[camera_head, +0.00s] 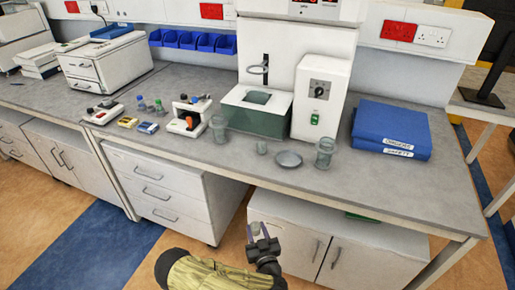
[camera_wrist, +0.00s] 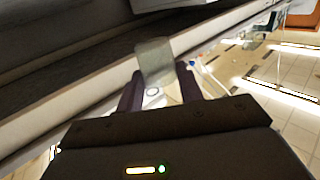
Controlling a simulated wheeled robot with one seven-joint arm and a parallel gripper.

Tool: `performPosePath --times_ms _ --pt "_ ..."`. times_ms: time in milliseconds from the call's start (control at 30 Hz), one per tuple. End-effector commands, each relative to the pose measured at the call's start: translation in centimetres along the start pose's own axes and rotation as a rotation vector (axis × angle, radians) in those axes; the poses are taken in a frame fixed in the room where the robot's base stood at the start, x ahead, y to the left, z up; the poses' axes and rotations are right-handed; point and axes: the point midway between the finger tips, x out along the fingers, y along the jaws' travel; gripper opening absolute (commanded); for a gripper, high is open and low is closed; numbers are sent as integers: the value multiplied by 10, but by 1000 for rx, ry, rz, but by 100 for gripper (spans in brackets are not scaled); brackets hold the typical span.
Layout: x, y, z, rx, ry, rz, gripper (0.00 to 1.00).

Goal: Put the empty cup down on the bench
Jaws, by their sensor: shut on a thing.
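My gripper (camera_head: 259,240) is low in front of the bench (camera_head: 400,190), below its top edge and before the white cupboards. It is shut on a small translucent cup (camera_head: 256,229). In the wrist view the pale cup (camera_wrist: 153,60) stands up between the two dark fingers of my gripper (camera_wrist: 158,88). I see nothing inside the cup, though its lower part is partly hidden by the gripper. The cup is apart from the bench top.
Near the bench's front edge stand a glass beaker (camera_head: 219,130), a small clear cup (camera_head: 261,147), a round dish (camera_head: 288,159) and another beaker (camera_head: 324,152). Blue binders (camera_head: 390,130) lie to the right. A machine with a green bath (camera_head: 255,118) stands behind. Bare bench shows front right.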

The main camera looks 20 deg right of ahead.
Motion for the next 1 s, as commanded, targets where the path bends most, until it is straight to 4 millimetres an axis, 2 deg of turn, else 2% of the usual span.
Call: performPosePath --times_ms 633,767,1000 --pt "5 -2 -2 3 5 15 24" --pt "19 -6 -9 5 13 57 24" --pt "56 -14 -36 6 20 179 24"
